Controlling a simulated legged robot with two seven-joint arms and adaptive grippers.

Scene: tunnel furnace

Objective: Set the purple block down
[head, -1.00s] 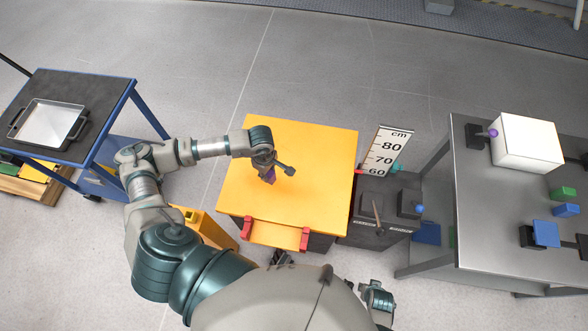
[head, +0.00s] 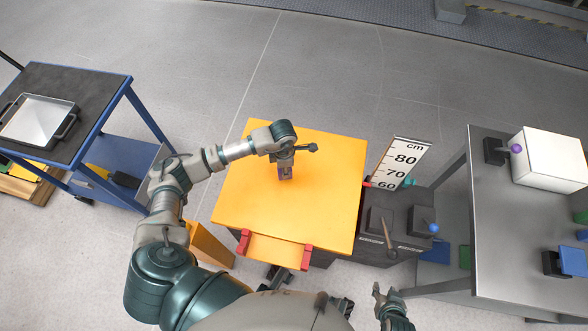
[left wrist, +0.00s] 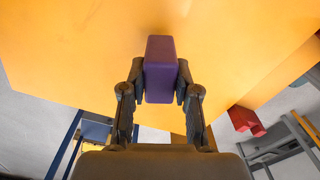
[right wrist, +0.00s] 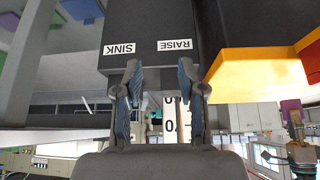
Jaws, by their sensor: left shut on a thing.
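The purple block (left wrist: 160,68) is between the fingers of my left gripper (left wrist: 160,85) in the left wrist view. In the head view the purple block (head: 285,172) shows under my left gripper (head: 285,165), over the middle of the yellow table top (head: 300,215). I cannot tell whether the block touches the surface. My right gripper (right wrist: 160,85) is open and empty in the right wrist view, facing a dark box with SINK and RAISE labels (right wrist: 150,48). It also shows low in the head view (head: 388,300).
A blue-framed cart (head: 95,90) with a metal tray (head: 38,120) stands at the left. A height scale (head: 402,160) and a dark lever box (head: 385,215) stand right of the table. A steel bench (head: 480,225) with a white box (head: 550,160) is further right. Most of the yellow top is clear.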

